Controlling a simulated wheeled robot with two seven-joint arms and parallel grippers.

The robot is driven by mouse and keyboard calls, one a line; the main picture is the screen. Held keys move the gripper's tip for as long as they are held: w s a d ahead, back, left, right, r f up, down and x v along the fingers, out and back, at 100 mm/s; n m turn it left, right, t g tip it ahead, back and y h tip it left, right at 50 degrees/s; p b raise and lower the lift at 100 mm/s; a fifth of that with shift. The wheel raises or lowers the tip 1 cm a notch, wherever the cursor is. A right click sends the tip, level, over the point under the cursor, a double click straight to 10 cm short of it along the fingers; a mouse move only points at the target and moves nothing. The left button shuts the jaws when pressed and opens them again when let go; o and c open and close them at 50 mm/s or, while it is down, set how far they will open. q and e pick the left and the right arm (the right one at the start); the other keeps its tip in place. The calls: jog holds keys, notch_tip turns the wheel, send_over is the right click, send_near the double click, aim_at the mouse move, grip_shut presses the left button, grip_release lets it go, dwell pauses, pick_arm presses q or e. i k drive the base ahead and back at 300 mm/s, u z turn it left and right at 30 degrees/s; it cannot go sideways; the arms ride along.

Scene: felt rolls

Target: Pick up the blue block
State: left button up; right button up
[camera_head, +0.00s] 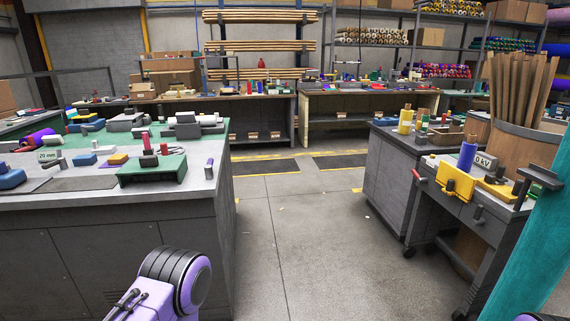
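A small blue block (85,160) lies on the grey top of the left workbench (110,198), beside a yellow-orange piece (118,159). A larger blue piece (11,178) sits at the bench's left edge. I cannot tell which of these blue pieces is the task's block. A purple and black link of mine shows at the bottom, in front of the bench and apart from it. A sliver of purple shows at the bottom right corner. Neither gripper's fingers are in view.
A green stand (152,171) and a small cylinder (209,169) stand near the left bench's right end. A right-hand cart (470,215) carries a yellow vise (457,184) and a blue cylinder (467,157). Open concrete floor (300,230) lies between the benches.

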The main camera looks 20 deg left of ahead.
aim_at(89, 159)
jog(key=u, duration=0.95)
jog(key=i, duration=1)
jog(key=u, duration=1.05)
